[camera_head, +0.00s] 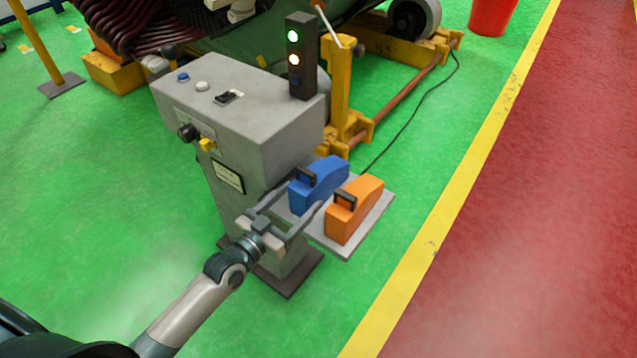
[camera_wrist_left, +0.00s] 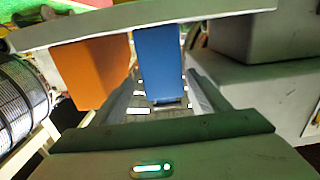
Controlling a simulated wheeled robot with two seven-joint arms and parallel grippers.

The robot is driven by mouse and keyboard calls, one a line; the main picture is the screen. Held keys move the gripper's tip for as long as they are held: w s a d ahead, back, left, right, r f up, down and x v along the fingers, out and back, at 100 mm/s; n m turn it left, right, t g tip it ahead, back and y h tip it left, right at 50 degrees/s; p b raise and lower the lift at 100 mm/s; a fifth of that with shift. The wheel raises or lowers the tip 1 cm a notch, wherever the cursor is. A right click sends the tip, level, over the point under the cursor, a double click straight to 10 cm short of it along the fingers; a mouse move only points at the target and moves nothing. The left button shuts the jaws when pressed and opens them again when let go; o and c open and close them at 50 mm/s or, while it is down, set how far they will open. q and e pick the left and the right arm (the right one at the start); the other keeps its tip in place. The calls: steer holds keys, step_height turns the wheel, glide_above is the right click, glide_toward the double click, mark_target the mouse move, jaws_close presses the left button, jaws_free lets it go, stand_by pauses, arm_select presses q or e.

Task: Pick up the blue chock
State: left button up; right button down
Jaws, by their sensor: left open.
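The blue chock (camera_head: 319,185) stands on a small grey shelf (camera_head: 372,222) at the side of a grey control box, with a dark handle on its near end. My left gripper (camera_head: 302,197) is open, its two fingers reaching in from the front left to the chock's near end. In the left wrist view, which looks upside down, the blue chock (camera_wrist_left: 158,62) shows between the spread fingers (camera_wrist_left: 160,95). I cannot tell whether either finger touches it. My right gripper is not in view.
An orange chock (camera_head: 352,210) stands just right of the blue one on the same shelf, close to a finger. The grey control box (camera_head: 240,120) with a light post (camera_head: 300,60) rises on the left. Yellow frame parts (camera_head: 343,95) stand behind. Green floor is clear at front left.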

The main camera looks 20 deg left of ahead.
mark_target(319, 177)
arm_select(q)
steer(key=shift+x, duration=2.3)
steer(key=shift+w, duration=0.1)
steer(key=shift+a+f+x, duration=0.1)
steer(key=shift+x, duration=1.2)
steer(key=shift+a+f+x, duration=0.1)
steer(key=shift+f+x, duration=0.05)
steer(key=shift+x, duration=1.1)
steer(key=shift+w+r, duration=0.1)
steer(key=c, duration=1.2)
